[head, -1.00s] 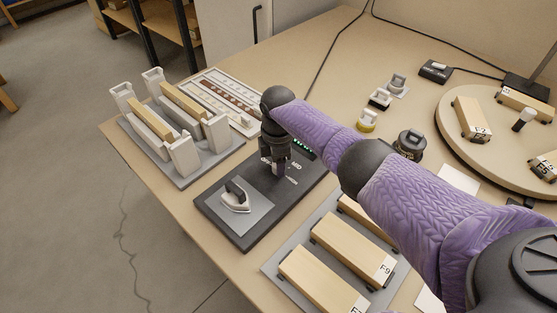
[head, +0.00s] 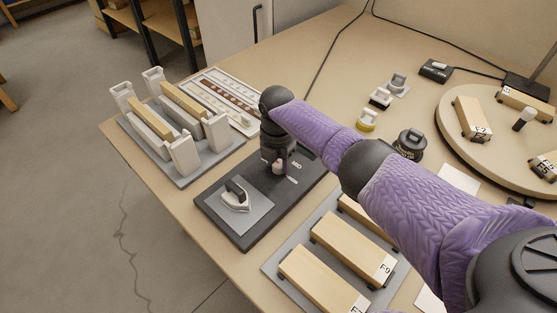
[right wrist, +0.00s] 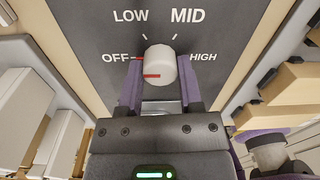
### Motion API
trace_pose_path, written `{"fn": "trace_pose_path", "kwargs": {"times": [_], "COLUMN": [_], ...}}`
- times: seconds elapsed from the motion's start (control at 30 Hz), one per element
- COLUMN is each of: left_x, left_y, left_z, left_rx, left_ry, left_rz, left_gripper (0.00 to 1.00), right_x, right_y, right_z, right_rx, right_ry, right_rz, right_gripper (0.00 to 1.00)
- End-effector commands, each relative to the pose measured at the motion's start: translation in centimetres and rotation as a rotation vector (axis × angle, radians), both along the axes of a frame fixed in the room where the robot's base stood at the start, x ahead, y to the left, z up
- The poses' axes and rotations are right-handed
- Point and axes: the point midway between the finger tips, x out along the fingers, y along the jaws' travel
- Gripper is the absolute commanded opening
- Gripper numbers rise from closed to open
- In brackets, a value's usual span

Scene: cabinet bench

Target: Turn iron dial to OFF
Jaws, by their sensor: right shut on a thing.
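The iron station's black base (head: 243,231) lies on the bench, with a small white iron (head: 236,199) resting on its grey plate. My right gripper (head: 280,165) points down at the base's far part. In the right wrist view its purple fingers stand on both sides of the white dial (right wrist: 161,66), and the gripper is shut on it. The dial's red mark (right wrist: 152,76) lies level, towards the left, on the side of the OFF label (right wrist: 116,57). The LOW, MID and HIGH labels also show. My left gripper is not in view.
A rack with light blocks (head: 183,157) stands left of the base. Wooden blocks on a grey tray (head: 283,254) lie close to its right. A round board (head: 455,143) with blocks is at the far right. The bench behind the base is mostly clear.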

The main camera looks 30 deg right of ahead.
Motion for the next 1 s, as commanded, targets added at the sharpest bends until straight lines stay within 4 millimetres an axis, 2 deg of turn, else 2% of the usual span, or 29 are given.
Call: {"fn": "trace_pose_path", "kwargs": {"times": [0.2, 0.6, 0.63, 0.7, 0.8, 1.0], "left_x": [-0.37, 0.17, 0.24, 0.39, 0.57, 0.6], "left_y": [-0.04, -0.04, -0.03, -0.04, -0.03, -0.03], "left_z": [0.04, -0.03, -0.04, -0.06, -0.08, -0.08], "left_rx": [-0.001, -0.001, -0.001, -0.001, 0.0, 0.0], "left_ry": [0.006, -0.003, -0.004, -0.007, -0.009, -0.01], "left_rz": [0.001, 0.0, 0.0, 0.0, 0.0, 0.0], "left_gripper": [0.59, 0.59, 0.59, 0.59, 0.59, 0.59], "right_x": [-0.02, -0.02, -0.02, -0.01, -0.01, -0.01], "right_y": [0.04, 0.04, 0.04, 0.03, 0.03, 0.0], "right_z": [-0.01, 0.0, 0.0, 0.0, 0.0, 0.0], "right_rx": [0.002, 0.001, 0.001, 0.001, 0.001, 0.001], "right_ry": [0.001, 0.0, 0.0, 0.0, 0.0, 0.0], "right_rz": [0.033, 0.037, 0.037, 0.037, 0.036, 0.036], "right_gripper": [0.0, 0.0, 0.5, 0.65, 0.81, 0.81]}}
